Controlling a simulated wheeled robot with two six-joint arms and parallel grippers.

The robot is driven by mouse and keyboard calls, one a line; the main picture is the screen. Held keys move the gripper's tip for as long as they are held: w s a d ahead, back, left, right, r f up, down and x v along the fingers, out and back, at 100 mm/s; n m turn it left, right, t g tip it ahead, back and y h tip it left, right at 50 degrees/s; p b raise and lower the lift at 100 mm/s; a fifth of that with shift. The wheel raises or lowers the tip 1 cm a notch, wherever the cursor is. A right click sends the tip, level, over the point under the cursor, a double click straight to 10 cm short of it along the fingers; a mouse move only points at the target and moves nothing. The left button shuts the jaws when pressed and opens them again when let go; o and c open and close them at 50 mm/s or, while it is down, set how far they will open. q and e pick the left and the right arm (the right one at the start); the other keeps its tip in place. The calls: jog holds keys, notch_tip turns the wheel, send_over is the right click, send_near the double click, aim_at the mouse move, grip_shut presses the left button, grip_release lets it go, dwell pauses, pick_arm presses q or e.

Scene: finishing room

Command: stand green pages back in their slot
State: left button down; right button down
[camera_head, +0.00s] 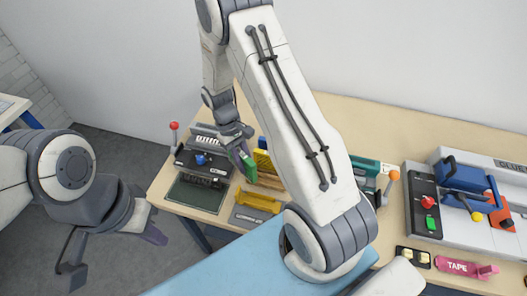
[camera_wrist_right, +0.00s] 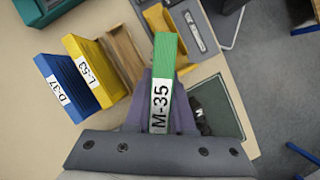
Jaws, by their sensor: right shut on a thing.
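My right gripper (camera_head: 240,148) is shut on green pages (camera_head: 243,164), held over the left part of the bench. In the right wrist view the green pages (camera_wrist_right: 165,58) show a white label reading M-35, between the fingers (camera_wrist_right: 160,115). To their left stand yellow pages (camera_wrist_right: 92,68) marked L-53 and blue pages (camera_wrist_right: 66,88) marked D-37. A brown wooden piece (camera_wrist_right: 124,55) stands beside the yellow pages, apart from the green ones; I cannot tell if it bounds the slot. My left gripper (camera_head: 112,245) is open and empty, off the bench's left end.
A black press-like machine (camera_head: 203,160) and a dark green mat (camera_head: 196,194) lie at the bench's left end. A yellow piece (camera_head: 258,202) lies on a grey tray nearby. My right arm hides the bench's middle.

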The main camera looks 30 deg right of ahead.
jog(key=s+d+f+n+t+h+b, duration=0.1)
jog(key=s+d+n+h+b, duration=0.15)
jog(key=d+n, duration=0.45)
jog(key=f+b, duration=0.1)
jog(key=f, duration=0.1)
jog(key=f+b, duration=0.4)
jog(key=shift+s, duration=0.35)
jog(key=shift+s+d+r, duration=0.1)
dwell(0.8)
jog(key=shift+f+b, duration=0.35)
jog(key=shift+f, duration=0.4)
jog(key=c, duration=1)
grip_release()
jog(key=shift+c, duration=0.2)
jog(key=shift+r, duration=0.1)
